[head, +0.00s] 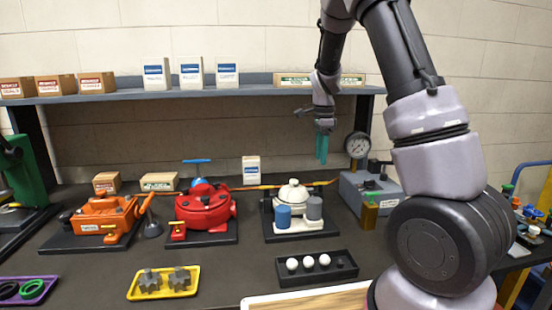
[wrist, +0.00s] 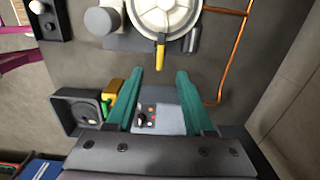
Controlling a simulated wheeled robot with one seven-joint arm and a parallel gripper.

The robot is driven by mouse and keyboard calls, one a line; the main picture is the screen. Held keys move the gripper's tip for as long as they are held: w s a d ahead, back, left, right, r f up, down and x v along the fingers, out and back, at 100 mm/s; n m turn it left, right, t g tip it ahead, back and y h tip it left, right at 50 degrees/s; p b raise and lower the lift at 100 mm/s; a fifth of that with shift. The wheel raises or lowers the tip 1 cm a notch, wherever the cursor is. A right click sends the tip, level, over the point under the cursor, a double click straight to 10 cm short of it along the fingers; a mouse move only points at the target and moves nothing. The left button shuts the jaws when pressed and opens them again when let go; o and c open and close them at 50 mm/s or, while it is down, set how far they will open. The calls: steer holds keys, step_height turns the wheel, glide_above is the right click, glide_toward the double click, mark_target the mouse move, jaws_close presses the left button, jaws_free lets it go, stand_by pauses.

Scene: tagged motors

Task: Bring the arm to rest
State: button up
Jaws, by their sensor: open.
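My arm (head: 430,130) rises at the right of the head view and bends over, with the wrist hanging down above the back of the bench. My gripper (head: 321,158) points down there, and its teal fingers hang clear above the bench. In the wrist view the two teal fingers of my gripper (wrist: 160,78) are spread apart with nothing between them. Below them shows a grey box (wrist: 158,112) with small knobs. The white motor (head: 293,208) stands on a black base left of and below the gripper in the head view.
An orange motor (head: 103,217) and a red motor (head: 203,207) stand further left. A gauge (head: 357,145) rises by the grey box (head: 362,192) close right of the gripper. A shelf (head: 255,93) with cartons runs behind. A black tray (head: 317,269) and yellow tray (head: 163,283) lie in front.

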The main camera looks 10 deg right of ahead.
steer(key=s+a+r+n+t+y, duration=0.3)
steer(key=s+r+n, duration=0.4)
steer(key=s+r, duration=0.8)
steer(key=s+r+n+t, duration=0.2)
steer(key=s+n, duration=0.1)
steer(key=s, duration=0.3)
steer(key=s+r+n+t+h, duration=0.1)
steer(key=s+r+n+t, duration=0.1)
steer(key=s, duration=0.4)
steer(key=shift+r+n, duration=0.65)
steer(key=shift+n, duration=0.25)
